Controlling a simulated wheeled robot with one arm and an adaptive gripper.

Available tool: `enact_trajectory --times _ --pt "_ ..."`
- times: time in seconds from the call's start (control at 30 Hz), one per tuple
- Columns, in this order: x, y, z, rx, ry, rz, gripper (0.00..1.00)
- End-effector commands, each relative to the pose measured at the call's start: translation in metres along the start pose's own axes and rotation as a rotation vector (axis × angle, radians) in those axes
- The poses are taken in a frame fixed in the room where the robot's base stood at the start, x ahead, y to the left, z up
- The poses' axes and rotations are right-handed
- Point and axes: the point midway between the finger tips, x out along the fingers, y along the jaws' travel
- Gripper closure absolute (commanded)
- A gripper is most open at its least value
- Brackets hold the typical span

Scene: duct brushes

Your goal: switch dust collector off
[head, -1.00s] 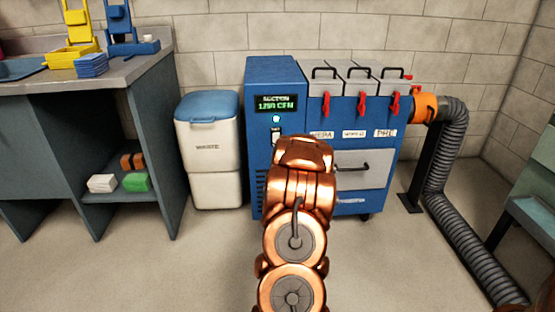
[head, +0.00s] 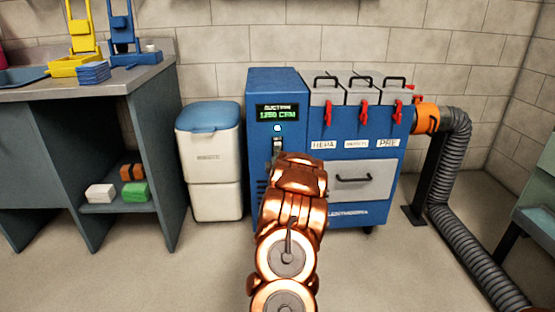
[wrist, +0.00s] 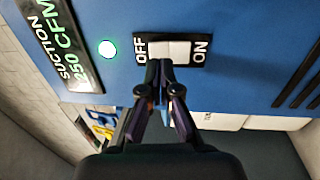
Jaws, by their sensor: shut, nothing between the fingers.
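The dust collector (head: 270,85) is a blue cabinet against the wall. Its display (head: 277,113) reads about 1250 CFM, and a round indicator lamp (head: 277,128) below it glows green-white. In the wrist view the rocker switch (wrist: 178,50) is white in a black plate, with OFF on the left and ON on the right. My gripper (wrist: 160,65) is shut and empty, its fingertips at the lower edge of the rocker, towards the OFF half. I cannot tell whether they touch it. In the head view my arm hides the gripper and part of the switch.
A white bin with a blue lid (head: 210,118) stands left of the collector. A workbench (head: 120,75) is further left. A grey hose (head: 455,160) runs from an orange coupling (head: 425,118) on the right. Open floor lies in front.

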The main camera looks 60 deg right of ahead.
Motion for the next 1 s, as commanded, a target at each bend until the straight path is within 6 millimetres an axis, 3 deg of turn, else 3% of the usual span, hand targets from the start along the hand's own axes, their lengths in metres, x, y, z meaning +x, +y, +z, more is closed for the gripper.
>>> enact_trajectory --times 0.23,0.87,1.0 --pt "0.012 -0.001 0.0 0.001 0.0 0.0 1.0" --pt "0.02 0.009 0.001 0.0 0.0 -0.042 1.0" --pt "0.019 0.003 0.0 0.0 0.0 -0.047 1.0"
